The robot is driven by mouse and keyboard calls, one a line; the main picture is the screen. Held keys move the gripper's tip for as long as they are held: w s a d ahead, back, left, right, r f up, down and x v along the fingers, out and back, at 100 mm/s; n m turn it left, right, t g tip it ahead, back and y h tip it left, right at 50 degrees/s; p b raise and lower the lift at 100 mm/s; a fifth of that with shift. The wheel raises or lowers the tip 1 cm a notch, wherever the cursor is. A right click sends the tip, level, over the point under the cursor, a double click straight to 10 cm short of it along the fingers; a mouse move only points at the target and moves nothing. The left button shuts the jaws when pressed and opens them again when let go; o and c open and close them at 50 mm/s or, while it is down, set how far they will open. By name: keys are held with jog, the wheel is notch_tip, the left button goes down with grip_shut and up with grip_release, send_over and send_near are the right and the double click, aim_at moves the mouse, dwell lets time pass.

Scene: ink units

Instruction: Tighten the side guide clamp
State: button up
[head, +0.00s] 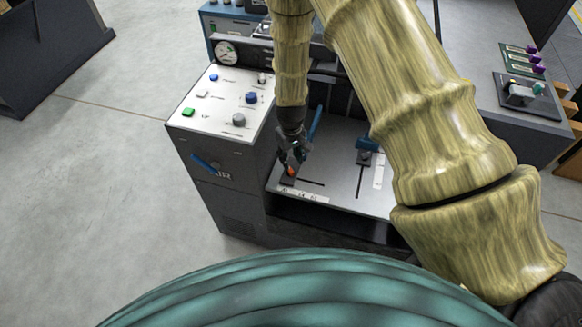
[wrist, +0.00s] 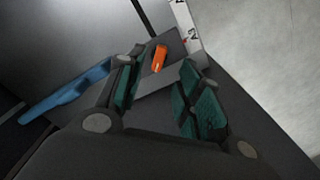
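A small orange lever (wrist: 159,58), which looks like the side guide clamp, sits on a dark block (wrist: 176,44) beside a white scale strip (wrist: 187,30) marked A3. In the head view the orange lever (head: 291,171) shows between my fingers at the left front of the grey tray (head: 342,185). My gripper (head: 291,162) is open above it, pointing down. In the wrist view my gripper (wrist: 160,74) has its two green-padded fingers apart, with the lever in the gap. I cannot tell whether either finger touches it. A blue bar (wrist: 65,92) lies left of the fingers.
A second dark block with a blue top (head: 367,146) sits on the tray to the right. The floor (head: 100,180) at left is clear.

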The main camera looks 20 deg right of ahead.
aim_at(291, 170)
jog(key=shift+f+p, duration=0.8)
jog(key=shift+f, duration=2.6)
grip_shut()
